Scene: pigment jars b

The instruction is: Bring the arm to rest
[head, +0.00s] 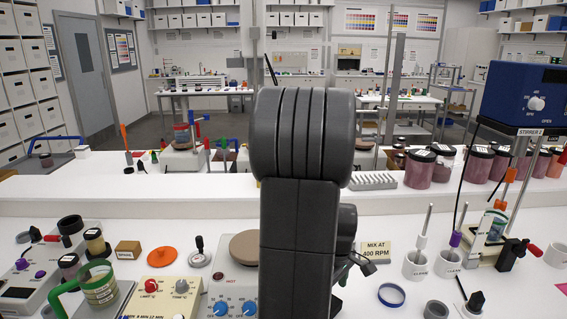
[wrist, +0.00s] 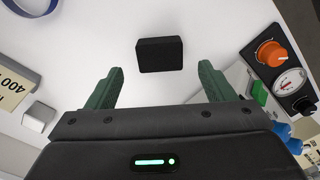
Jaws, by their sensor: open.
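My arm stands upright in the middle of the head view and covers the centre of the bench. My gripper (wrist: 158,88) shows in the wrist view with its two green fingers wide apart and nothing between them. A small black block (wrist: 160,54) lies on the white bench (wrist: 95,40) beyond the fingertips, apart from them. In the head view the gripper's fingers are hidden behind my arm or too small to make out.
A sign reading "MIX AT 400 RPM" (head: 376,251), a blue ring (head: 391,295) and white holders (head: 416,264) stand right of my arm. A hot plate (head: 232,285) and a control box (head: 165,292) stand left. Dark-lidded jars (head: 420,169) line the raised shelf behind.

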